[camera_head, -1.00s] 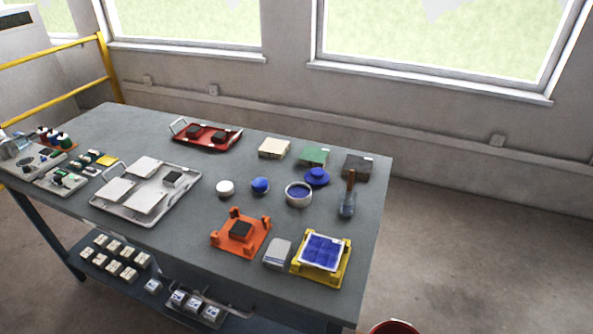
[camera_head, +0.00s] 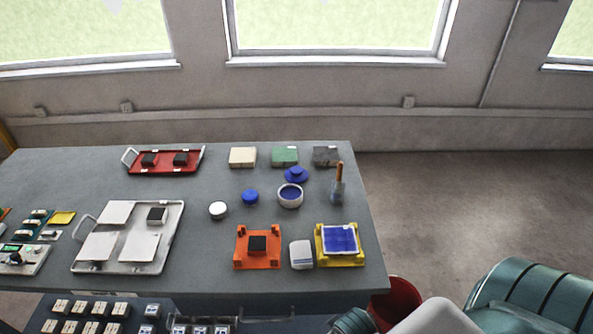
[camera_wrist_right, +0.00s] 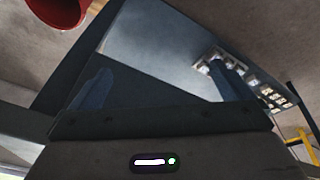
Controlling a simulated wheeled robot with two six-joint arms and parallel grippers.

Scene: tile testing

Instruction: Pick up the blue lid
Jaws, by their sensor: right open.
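The blue lid (camera_head: 297,174), a flat disc with a raised knob, lies on the grey table just behind a white round container with a blue inside (camera_head: 290,196). It appears to lie flat, with nothing holding it. My right gripper (camera_wrist_right: 160,68) shows in the right wrist view, its two bluish fingers apart and nothing between them. It is away from the lid, which is not seen in that view. My right arm enters the head view at the bottom right, off the table's edge. My left gripper is in neither view.
A brush with a wooden handle (camera_head: 338,184) stands right of the lid; tile stacks, including a green one (camera_head: 285,156), lie behind it. A smaller blue round item (camera_head: 250,196) is to the left. A red bucket (camera_head: 398,303) stands beside the table (camera_head: 215,265).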

